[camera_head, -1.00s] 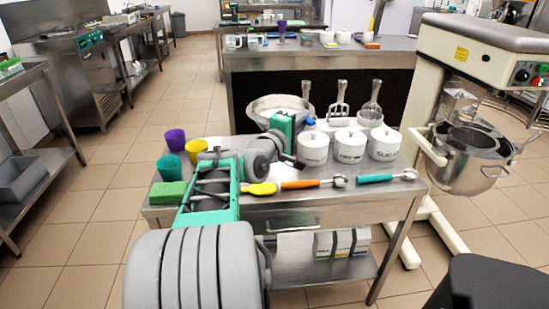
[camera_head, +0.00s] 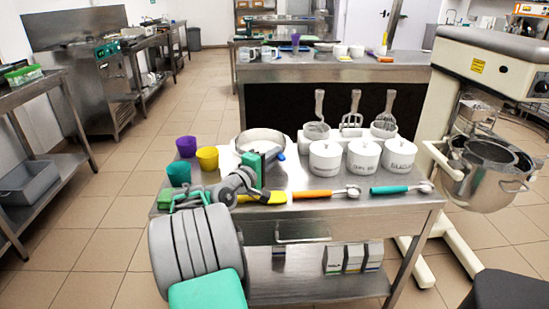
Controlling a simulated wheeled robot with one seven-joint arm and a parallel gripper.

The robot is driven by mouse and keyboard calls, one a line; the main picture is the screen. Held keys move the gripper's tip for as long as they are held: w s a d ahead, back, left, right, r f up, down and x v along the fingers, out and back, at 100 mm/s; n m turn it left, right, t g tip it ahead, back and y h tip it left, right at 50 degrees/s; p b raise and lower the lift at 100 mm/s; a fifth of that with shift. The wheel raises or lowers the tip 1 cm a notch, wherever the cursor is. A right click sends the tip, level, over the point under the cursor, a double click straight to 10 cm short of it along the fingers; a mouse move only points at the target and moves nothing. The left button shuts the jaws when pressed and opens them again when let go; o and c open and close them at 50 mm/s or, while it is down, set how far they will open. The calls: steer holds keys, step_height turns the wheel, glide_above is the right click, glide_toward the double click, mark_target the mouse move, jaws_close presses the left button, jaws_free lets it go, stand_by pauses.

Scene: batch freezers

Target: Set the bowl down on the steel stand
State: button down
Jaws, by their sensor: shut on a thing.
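The steel bowl (camera_head: 262,136) is a wide, shallow, pale metal bowl at the back left of the steel stand (camera_head: 300,178), which looks like a worktable with a lower shelf. My gripper (camera_head: 276,156) is at the bowl's near side and shut on it. The fingertips are small, and one blue tip shows at the near right of the bowl. The bowl looks level. My green and grey wrist hides its lower near side, so I cannot tell whether its base touches the top.
Purple, yellow and teal cups (camera_head: 207,158) stand left of the bowl. Scoops (camera_head: 325,193) lie along the front edge. A mixer (camera_head: 480,100) stands at the right.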

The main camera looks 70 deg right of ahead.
steer(key=shift+r, duration=0.15)
steer(key=c, duration=1.5)
jaws_free()
steer(key=shift+f, duration=0.25)
steer(key=shift+o, duration=0.2)
steer(key=w+a, duration=0.2)
steer(key=a, duration=0.9)
steer(key=shift+a+r, duration=0.15)
steer(key=shift+a, duration=0.25)
steer(key=shift+w, duration=0.1)
